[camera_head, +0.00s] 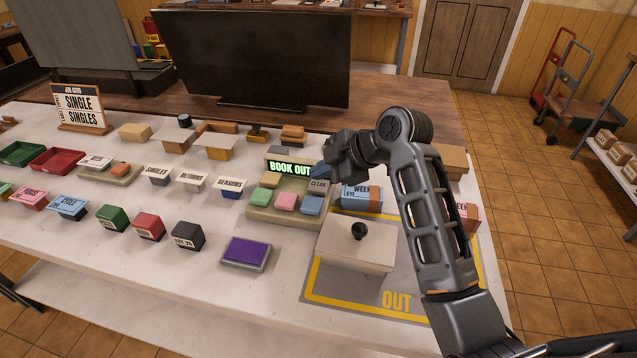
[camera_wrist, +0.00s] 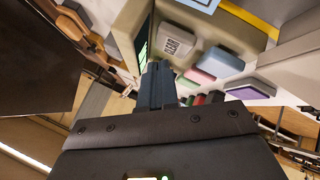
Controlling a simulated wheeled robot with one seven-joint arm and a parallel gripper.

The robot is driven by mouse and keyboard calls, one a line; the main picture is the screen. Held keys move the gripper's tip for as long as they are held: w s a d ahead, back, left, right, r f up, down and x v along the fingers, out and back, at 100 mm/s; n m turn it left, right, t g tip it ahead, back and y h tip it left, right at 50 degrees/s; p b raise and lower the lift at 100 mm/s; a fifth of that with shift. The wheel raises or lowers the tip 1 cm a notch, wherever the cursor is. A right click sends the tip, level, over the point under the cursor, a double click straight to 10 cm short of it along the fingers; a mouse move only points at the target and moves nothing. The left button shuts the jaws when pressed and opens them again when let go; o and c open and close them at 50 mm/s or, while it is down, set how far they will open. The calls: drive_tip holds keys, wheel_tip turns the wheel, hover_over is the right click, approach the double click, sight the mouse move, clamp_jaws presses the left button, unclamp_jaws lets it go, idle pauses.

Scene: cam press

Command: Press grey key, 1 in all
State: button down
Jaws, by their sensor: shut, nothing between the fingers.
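The keypad (camera_head: 254,213) stands on the white table, with a lit green display (camera_head: 289,168) reading BOOK OUT. Its grey key (camera_head: 318,185), labelled CLEAR, is at the right of the upper row, partly under my gripper. The grey key (camera_wrist: 178,41) also shows in the wrist view, just beyond the fingertips. My gripper (camera_head: 326,171) is shut and empty, close above the grey key. In the wrist view, the shut fingers (camera_wrist: 158,72) point toward the keypad. I cannot tell whether they touch the key.
Green (camera_head: 262,196), pink (camera_head: 285,201) and blue (camera_head: 311,206) keys sit in the lower row. A box with a black knob (camera_head: 358,232) stands in front right, on the mat marked OUT (camera_head: 397,300). A purple ink pad (camera_head: 246,251) lies in front. A dark monitor (camera_head: 255,60) stands behind.

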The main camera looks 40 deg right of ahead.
sight(322, 187)
drive_tip(key=shift+r+p, duration=1.1)
drive_tip(key=shift+r, duration=1.4)
